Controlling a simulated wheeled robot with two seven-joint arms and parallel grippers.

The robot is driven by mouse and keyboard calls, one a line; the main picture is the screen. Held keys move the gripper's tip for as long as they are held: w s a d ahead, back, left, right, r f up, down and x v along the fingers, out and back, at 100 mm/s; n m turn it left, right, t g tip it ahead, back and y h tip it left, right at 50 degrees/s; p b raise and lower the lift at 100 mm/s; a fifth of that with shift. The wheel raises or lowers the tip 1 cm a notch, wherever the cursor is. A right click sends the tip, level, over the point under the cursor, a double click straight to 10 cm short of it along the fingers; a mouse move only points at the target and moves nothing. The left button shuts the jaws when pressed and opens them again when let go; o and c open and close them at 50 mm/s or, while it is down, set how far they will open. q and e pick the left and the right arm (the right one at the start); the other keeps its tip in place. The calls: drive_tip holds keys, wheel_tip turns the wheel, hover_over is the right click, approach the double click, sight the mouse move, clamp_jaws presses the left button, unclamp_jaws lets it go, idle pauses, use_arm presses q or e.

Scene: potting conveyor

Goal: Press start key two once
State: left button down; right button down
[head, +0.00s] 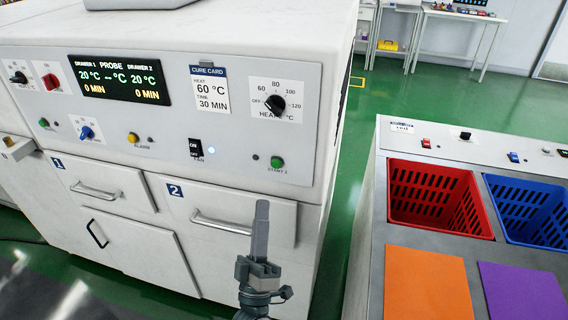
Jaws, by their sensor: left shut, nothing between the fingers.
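The start key two is a green round button (277,163) labelled START 2 at the lower right of the oven's front panel (240,140). A small dark lamp sits just left of it. My left gripper (262,205) is in front of drawer 2 (274,220), its fingers shut together and pointing up. The fingertips are below the green button in the picture and apart from it. Another green button (44,122) is at the panel's left end. My right gripper is not in view.
Drawer 2's handle (220,222) sticks out just left of my gripper. The panel also has a heat knob (274,104), a fan switch (195,147) and a display (119,80).

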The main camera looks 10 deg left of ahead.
sight(276, 163)
use_arm(q)
drive_tip(key=shift+s+a+r+n+y, duration=0.1)
drive_tip(key=shift+s+r+n+y, duration=0.1)
drive_tip(key=shift+r+n+y, duration=0.3)
drive_tip(key=shift+s+a+r+n+y, duration=0.1)
drive_tip(key=shift+s+r+n+y, duration=0.1)
drive_tip(key=shift+r, duration=0.45)
drive_tip(key=shift+w, duration=0.15)
drive_tip(key=w+b, duration=0.2)
drive_tip(key=w, duration=0.6)
drive_tip(key=shift+w+d, duration=0.2)
drive_tip(key=shift+w, duration=0.15)
idle(0.6)
